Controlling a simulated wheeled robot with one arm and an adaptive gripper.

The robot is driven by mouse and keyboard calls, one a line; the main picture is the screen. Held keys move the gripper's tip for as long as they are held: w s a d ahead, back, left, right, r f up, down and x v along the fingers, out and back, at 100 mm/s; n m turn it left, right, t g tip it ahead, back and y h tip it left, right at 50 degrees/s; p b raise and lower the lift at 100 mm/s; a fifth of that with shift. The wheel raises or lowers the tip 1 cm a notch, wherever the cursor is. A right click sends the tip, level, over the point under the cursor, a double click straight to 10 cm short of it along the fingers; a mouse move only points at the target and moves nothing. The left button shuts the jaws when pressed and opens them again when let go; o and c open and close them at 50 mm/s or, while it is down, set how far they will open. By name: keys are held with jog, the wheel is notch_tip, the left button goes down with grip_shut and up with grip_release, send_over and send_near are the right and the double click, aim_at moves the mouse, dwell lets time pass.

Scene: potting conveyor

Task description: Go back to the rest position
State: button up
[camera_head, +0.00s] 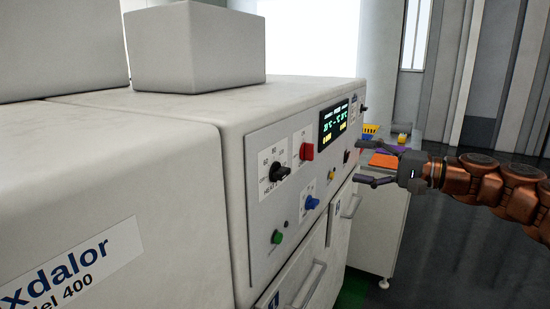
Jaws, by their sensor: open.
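My gripper (372,163) is at the right of the head view, at the end of my copper-coloured arm. Its fingers are spread apart and empty, and they point left toward the control panel (262,228) of a large white machine (190,118). The fingertips appear close to the panel's right part; whether they touch it cannot be told. The panel carries a lit display (333,121), a red switch (307,151), a black knob (280,171), a blue knob (311,202) and a green button (277,237).
Behind the gripper stands a white cabinet (385,235) with a yellow basket (370,129) and an orange item (384,160) on top. Handles (317,283) stick out below the panel. A grey box (195,48) sits on the machine. The dark floor (455,250) at right looks clear.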

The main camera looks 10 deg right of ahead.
jog(key=s+a+f+n+g+h+p, duration=0.1)
jog(key=s+a+f+n+g+h, duration=0.2)
jog(key=s+a, duration=0.6)
jog(key=s+a+f+n+g+h+p, duration=0.1)
jog(key=s+a+f+n+g+h, duration=0.15)
jog(key=s+a+f+g, duration=0.6)
jog(key=s+a+f+n+t+h+p, duration=0.1)
jog(key=s+f+n+t+h, duration=0.1)
jog(key=s+f+h, duration=0.4)
jog(key=s+d+f+g+h, duration=0.1)
jog(key=s+d+f, duration=0.2)
jog(key=s+d, duration=0.2)
jog(key=s+d+f+g+h+p, duration=0.1)
jog(key=s+d+f+h, duration=0.1)
jog(key=s+d, duration=0.3)
jog(key=shift+s+f, duration=0.85)
jog(key=shift+s, duration=0.4)
jog(key=shift+a+m+g, duration=0.1)
jog(key=shift+m+g, duration=0.15)
jog(key=shift+c, duration=0.4)
